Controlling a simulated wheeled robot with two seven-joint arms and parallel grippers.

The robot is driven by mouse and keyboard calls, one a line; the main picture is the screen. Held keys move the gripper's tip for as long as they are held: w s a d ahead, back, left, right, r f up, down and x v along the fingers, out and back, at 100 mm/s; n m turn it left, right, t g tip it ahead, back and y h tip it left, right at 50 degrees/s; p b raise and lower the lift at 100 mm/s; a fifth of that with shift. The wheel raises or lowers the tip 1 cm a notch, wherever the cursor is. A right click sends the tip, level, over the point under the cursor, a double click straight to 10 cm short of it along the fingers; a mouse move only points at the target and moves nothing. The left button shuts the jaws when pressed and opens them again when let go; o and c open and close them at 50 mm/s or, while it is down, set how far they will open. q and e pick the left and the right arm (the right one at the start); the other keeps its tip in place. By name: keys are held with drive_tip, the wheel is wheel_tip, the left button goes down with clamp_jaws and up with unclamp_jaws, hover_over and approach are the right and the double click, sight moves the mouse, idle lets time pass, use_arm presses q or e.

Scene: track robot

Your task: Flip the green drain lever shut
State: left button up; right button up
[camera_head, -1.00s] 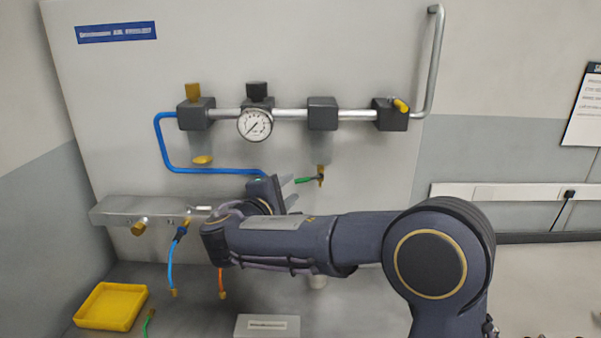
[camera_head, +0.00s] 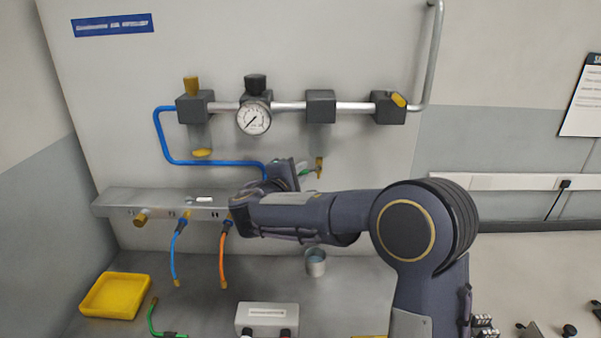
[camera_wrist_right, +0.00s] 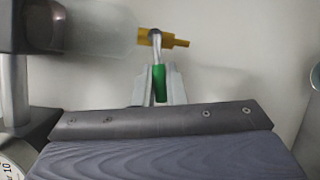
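The green drain lever (camera_head: 309,171) sits on a brass valve (camera_head: 319,164) at the panel, below the pipe row. In the right wrist view the green lever (camera_wrist_right: 160,84) points toward the camera from a round pivot in front of the brass valve (camera_wrist_right: 174,42). My right gripper (camera_wrist_right: 160,86) has its two pale fingers close on either side of the lever, seemingly shut on it. In the head view my right gripper (camera_head: 300,172) is at the lever, partly hidden by its own wrist. My left gripper is not in view.
A cloudy clear bowl (camera_wrist_right: 95,28) is close on the left in the wrist view. A gauge (camera_head: 254,118) and blue tube (camera_head: 205,163) are above the wrist. A metal cup (camera_head: 315,262) stands below; a yellow tray (camera_head: 115,296) is at left. Hoses hang from the manifold (camera_head: 115,205).

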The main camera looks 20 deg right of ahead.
drive_tip(key=shift+r+m+y+b, duration=0.1)
drive_tip(key=shift+m+y+b, duration=0.45)
drive_tip(key=shift+b, duration=1.05)
clamp_jaws()
drive_tip(key=shift+r+m+g+b, duration=0.3)
drive_tip(key=shift+r+m+b, duration=0.05)
drive_tip(key=shift+m, duration=0.2)
drive_tip(key=o, duration=0.7)
unclamp_jaws()
drive_tip(key=shift+c, duration=0.2)
drive_tip(key=shift+a, duration=0.15)
drive_tip(key=b+v, duration=0.2)
drive_tip(key=v, duration=0.5)
drive_tip(key=shift+s+a, duration=0.2)
drive_tip(key=shift+s, duration=0.1)
